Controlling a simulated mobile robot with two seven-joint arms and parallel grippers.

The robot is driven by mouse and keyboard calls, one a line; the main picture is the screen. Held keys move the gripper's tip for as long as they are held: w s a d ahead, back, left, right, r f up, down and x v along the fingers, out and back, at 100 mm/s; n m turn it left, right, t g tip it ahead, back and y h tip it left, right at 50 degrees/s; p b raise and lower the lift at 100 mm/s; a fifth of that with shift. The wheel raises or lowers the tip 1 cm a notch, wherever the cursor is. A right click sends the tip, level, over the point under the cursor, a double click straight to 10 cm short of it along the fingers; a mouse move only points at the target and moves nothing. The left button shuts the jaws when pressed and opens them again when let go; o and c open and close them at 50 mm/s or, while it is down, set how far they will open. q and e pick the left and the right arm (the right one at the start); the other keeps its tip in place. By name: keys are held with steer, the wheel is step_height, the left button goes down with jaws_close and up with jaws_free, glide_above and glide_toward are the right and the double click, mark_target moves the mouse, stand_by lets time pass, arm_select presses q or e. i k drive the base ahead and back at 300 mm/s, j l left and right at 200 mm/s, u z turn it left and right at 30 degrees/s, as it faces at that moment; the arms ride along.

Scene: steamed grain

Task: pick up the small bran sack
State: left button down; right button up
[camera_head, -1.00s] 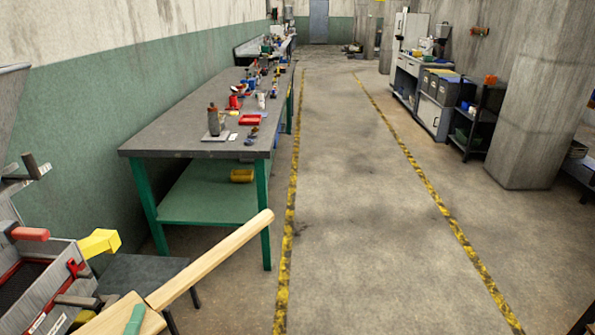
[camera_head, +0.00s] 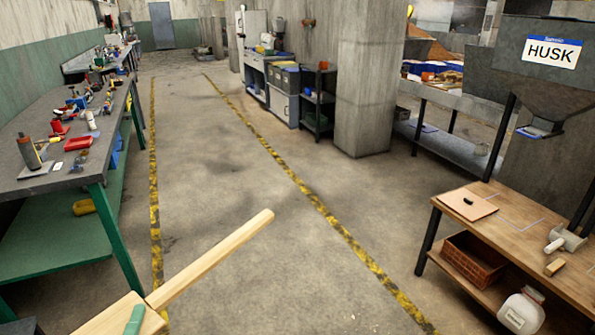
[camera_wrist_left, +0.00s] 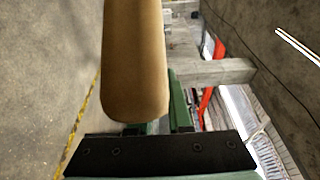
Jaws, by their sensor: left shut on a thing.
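I see nothing that I can clearly make out as the small bran sack. A whitish rounded bag or jar (camera_head: 521,312) with a small label sits at the lower right, low beside the wooden bench; I cannot read the label or tell which it is. My left gripper (camera_head: 135,318), with a green finger showing, is shut on a pale wooden paddle-like piece (camera_head: 212,258) at the bottom left. Its long handle points up and right. In the left wrist view, the tan rounded wood (camera_wrist_left: 136,65) stands at the green fingers. My right gripper is out of view.
The wooden bench (camera_head: 480,232) at right carries a clipboard (camera_head: 468,204), a white scoop (camera_head: 565,240) and a small wood block (camera_head: 554,267). A brown crate (camera_head: 474,258) is on its lower shelf. A hopper (camera_head: 545,70) labelled HUSK stands behind. The middle floor is clear.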

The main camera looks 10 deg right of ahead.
mark_target(523, 314)
steer(key=l+z, duration=0.4)
steer(key=i+l+z, duration=0.1)
steer(key=l+z, duration=0.35)
steer(key=i+l+z, duration=0.15)
steer(key=l+z, duration=0.25)
steer(key=i+l+z, duration=0.2)
steer(key=l, duration=0.25)
steer(key=i+l+z, duration=0.15)
steer(key=l, duration=0.25)
steer(key=i+l, duration=0.35)
steer(key=l, duration=0.2)
steer(key=i+l, duration=0.35)
steer(key=l, duration=0.2)
steer(key=i+l+z, duration=0.1)
steer(key=i+l, duration=0.25)
steer(key=l, duration=0.2)
